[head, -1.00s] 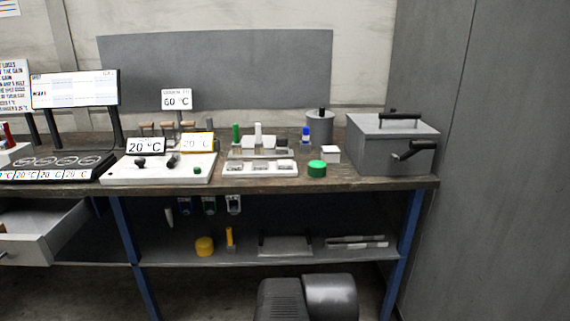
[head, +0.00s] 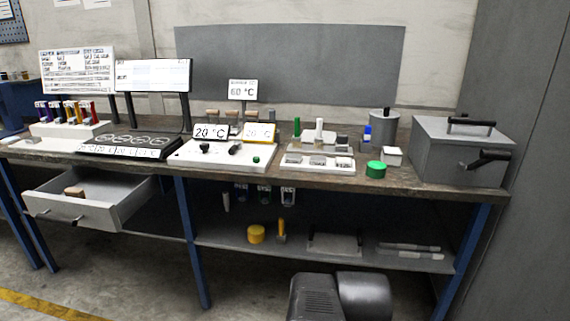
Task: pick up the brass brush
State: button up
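I cannot make out the brass brush for certain. A small upright orange-yellow piece (head: 281,229) stands on the lower shelf, beside a yellow round pot (head: 256,234); it is too small to identify. A small brown block-like thing (head: 75,191) lies in the open drawer (head: 92,212) at the left, also too small to identify. My gripper is not in view; only dark grey parts of my own body show at the bottom.
The workbench (head: 330,178) carries a white control panel (head: 205,157), a white tray (head: 317,163), a green round lid (head: 376,169) and a grey lidded box (head: 463,152). The open drawer juts out in front. The floor at lower left is clear.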

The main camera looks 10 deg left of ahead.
aim_at(73, 191)
jog(key=u, duration=1.65)
